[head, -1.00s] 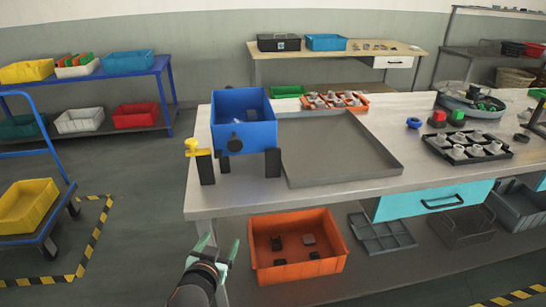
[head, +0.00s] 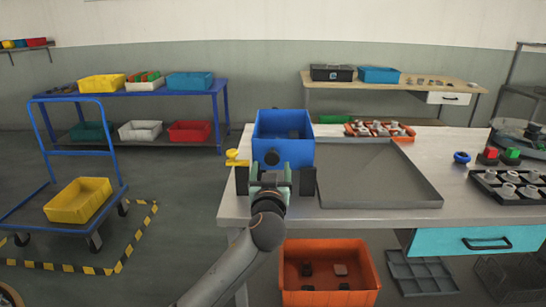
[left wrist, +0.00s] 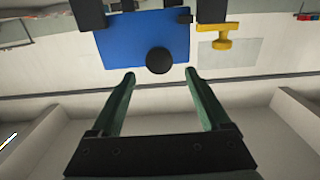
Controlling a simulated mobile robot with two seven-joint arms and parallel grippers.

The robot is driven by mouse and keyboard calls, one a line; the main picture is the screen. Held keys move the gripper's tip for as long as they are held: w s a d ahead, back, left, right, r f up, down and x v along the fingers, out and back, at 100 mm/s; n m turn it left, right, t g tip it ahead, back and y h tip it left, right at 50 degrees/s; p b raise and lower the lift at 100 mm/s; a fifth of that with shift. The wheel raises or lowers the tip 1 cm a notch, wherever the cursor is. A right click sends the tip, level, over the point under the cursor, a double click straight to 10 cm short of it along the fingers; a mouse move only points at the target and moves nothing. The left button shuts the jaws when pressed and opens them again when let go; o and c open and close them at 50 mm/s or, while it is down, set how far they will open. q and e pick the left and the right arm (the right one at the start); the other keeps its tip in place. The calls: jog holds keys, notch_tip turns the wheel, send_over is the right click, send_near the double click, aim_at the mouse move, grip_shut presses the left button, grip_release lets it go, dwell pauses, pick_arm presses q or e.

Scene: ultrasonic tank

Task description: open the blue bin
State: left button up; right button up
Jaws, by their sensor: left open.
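The blue bin (head: 296,150) stands on black legs at the left front of the metal table, its top showing open with a dark patch inside. A round black knob (head: 271,158) is on its front face. A yellow valve handle (head: 236,157) sits to its left. My left gripper (head: 271,176) is open and empty in front of the bin, just below the knob in the head view. In the left wrist view the knob (left wrist: 159,61) lies in line with the gap between the green fingertips (left wrist: 160,75). I cannot tell whether they touch it. My right gripper is not in view.
A flat grey tray (head: 375,180) lies right of the bin on the metal table (head: 455,150). An orange crate (head: 330,290) is below the table. A blue cart with a yellow bin (head: 79,200) stands at the left. Floor between cart and table is clear.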

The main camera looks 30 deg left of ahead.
aim_at(272, 159)
pick_arm(q)
jog(key=shift+x, duration=3.15)
jog(key=shift+d, duration=0.1)
grip_shut()
jog(key=shift+f, duration=0.1)
